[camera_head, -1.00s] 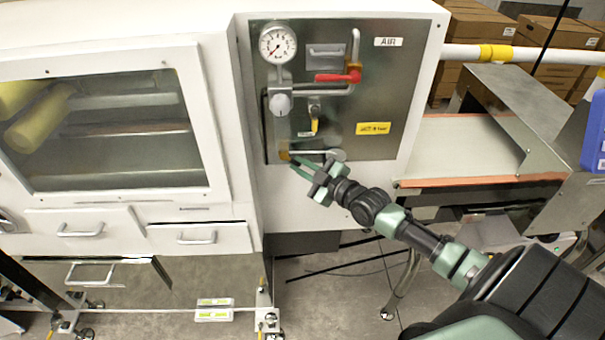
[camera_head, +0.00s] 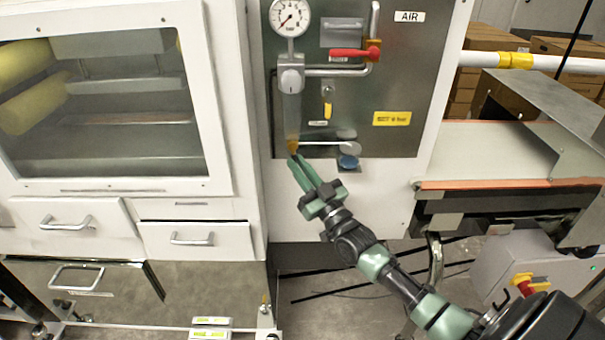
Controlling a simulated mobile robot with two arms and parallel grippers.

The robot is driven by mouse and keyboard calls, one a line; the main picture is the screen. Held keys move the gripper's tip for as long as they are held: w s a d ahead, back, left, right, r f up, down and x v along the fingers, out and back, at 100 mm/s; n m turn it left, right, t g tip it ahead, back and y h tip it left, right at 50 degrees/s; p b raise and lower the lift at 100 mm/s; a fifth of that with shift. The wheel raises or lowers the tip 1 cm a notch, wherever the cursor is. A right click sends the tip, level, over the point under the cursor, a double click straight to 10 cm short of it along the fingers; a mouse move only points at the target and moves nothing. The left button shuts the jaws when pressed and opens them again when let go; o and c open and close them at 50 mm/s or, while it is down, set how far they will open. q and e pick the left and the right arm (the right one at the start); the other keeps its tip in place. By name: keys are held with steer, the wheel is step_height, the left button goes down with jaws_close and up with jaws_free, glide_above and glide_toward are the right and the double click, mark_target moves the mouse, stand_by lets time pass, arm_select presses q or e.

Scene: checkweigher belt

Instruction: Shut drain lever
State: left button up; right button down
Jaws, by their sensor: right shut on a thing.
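A small amber-yellow drain lever (camera_head: 293,147) shows at the foot of the clear bowl (camera_head: 291,115) under the grey regulator, low on the metal AIR panel. My right gripper (camera_head: 299,164) reaches up to it from below right. Its two green fingers are close together, shut on the lever at its lower end. The fingertips hide part of the lever, so its exact angle is hard to tell. My left gripper is not in view.
A pressure gauge (camera_head: 289,17), a red-handled valve (camera_head: 355,53) and a hanging yellow lever (camera_head: 327,108) sit above on the panel. A blue round part (camera_head: 348,162) is right of the fingers. Drawers (camera_head: 195,239) stand left, a conveyor (camera_head: 480,150) right.

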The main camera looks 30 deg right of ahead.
steer(key=shift+w+a+m+t+b, duration=0.15)
steer(key=shift+m+t+b, duration=0.15)
steer(key=shift+m, duration=0.2)
steer(key=c, duration=1.5)
jaws_free()
steer(key=shift+o, duration=0.2)
steer(key=p+v, duration=0.1)
steer(key=v, duration=0.7)
